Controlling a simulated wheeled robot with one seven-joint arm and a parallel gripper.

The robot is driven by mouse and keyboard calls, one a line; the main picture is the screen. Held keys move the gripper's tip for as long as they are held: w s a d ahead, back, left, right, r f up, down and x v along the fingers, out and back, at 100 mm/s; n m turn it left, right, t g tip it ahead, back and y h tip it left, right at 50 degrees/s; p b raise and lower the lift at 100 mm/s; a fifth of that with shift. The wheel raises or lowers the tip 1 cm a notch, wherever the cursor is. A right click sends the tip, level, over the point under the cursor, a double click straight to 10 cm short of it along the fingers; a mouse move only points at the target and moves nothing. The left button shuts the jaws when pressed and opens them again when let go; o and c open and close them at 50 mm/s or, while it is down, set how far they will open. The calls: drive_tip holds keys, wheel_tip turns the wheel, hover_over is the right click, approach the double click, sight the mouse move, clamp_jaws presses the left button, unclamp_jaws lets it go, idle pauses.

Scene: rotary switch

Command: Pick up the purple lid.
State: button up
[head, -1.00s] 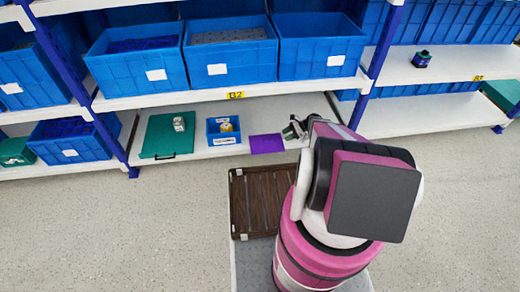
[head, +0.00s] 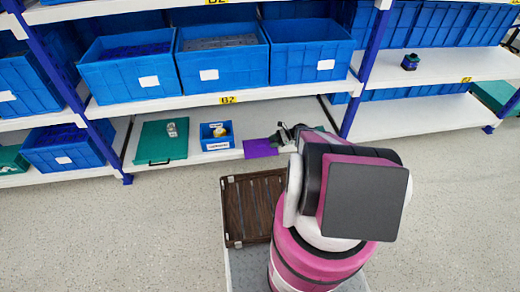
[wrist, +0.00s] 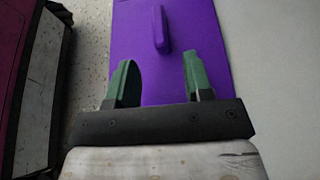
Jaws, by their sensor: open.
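The purple lid (head: 260,148) lies flat on the low white shelf, close to its front edge. In the wrist view the purple lid (wrist: 135,60) fills the upper middle, with a raised purple handle (wrist: 160,30) on top. My gripper (head: 283,133) is at the lid's right side in the head view. In the wrist view my gripper (wrist: 157,72) has its two green fingers apart, with nothing between them. The handle lies ahead of the fingertips, roughly in line with the gap. The height of the fingers above the lid is hard to judge.
A small blue bin (head: 216,136) with items stands left of the lid, and a green board (head: 160,143) lies further left. An upper shelf (head: 190,101) with large blue bins overhangs. A brown slatted crate (head: 248,205) sits in front of the shelf.

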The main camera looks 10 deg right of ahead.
sight(267, 147)
drive_tip(key=x, duration=0.3)
drive_tip(key=shift+a, duration=0.3)
clamp_jaws()
drive_tip(key=shift+r, duration=0.1)
